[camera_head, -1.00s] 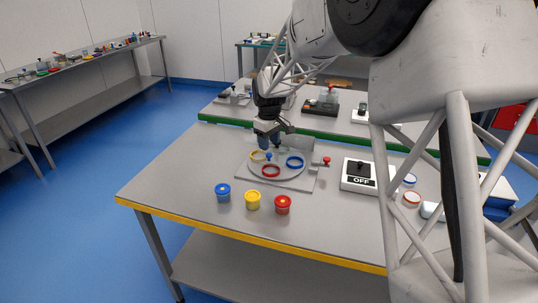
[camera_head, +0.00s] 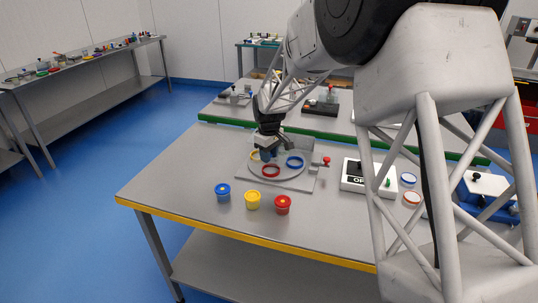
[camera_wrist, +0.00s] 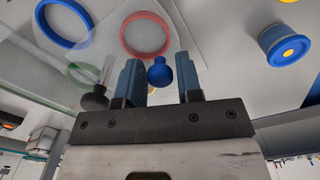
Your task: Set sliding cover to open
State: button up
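A grey board (camera_head: 308,183) on the near table carries a round disc with a yellow ring, a red ring (camera_head: 271,170) and a blue ring (camera_head: 294,162). A clear, glass-like sheet appears over part of this area in the wrist view; I cannot tell for certain which part is the sliding cover. A blue knob (camera_wrist: 159,72) stands upright there. My gripper (camera_wrist: 160,66) is open and low over the board, with its fingers on either side of the knob and gaps visible. In the head view my gripper (camera_head: 268,150) hides the knob.
A white switch box (camera_head: 352,182) and a blue box with a white, black-knobbed lid (camera_head: 487,183) are further right.

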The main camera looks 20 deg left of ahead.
grip_shut()
jog(key=d, duration=1.3)
jog(key=shift+o, duration=1.7)
grip_release()
jog(key=shift+r, duration=0.1)
notch_tip(320, 180, up, 8)
